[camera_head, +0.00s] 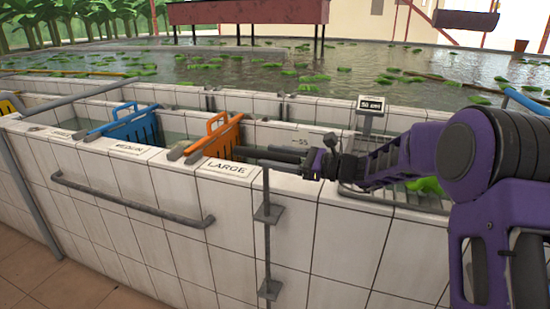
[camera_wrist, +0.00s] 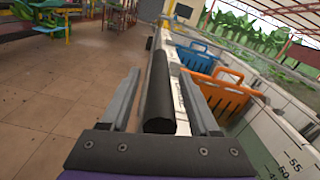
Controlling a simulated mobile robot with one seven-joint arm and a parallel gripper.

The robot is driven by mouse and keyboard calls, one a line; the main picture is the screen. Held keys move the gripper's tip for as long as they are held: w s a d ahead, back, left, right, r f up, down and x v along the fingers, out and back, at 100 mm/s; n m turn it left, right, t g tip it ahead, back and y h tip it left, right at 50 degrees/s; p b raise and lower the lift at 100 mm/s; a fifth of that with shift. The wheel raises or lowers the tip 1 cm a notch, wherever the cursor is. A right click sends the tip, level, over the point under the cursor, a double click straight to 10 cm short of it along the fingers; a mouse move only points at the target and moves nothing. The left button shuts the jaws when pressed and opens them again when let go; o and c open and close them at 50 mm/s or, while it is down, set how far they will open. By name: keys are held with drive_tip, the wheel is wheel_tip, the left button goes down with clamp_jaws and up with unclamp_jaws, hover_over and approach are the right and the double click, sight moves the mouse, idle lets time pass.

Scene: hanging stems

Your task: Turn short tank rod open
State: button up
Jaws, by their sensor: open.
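My gripper (camera_head: 272,157) is open above the top of the white tiled wall, its fingers pointing left in the head view. In the wrist view a thick dark bar (camera_wrist: 159,95) lies lengthwise between the two fingers, with a visible gap on each side. Its near end faces the camera. In the head view the bar is small and partly hidden by the fingers. A thin upright grey rod (camera_head: 266,185) with bracket plates runs down the wall face below the gripper. I cannot tell clearly how the bar joins it.
An orange basket (camera_head: 217,138) and a blue basket (camera_head: 131,125) hang in the tank beyond the wall. A LARGE label (camera_head: 225,168) lies on the wall top. A grey rail (camera_head: 130,205) runs along the wall face. A small display (camera_head: 371,104) stands behind my arm.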

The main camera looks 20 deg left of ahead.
drive_tip(key=shift+c, duration=0.2)
clamp_jaws()
idle(1.2)
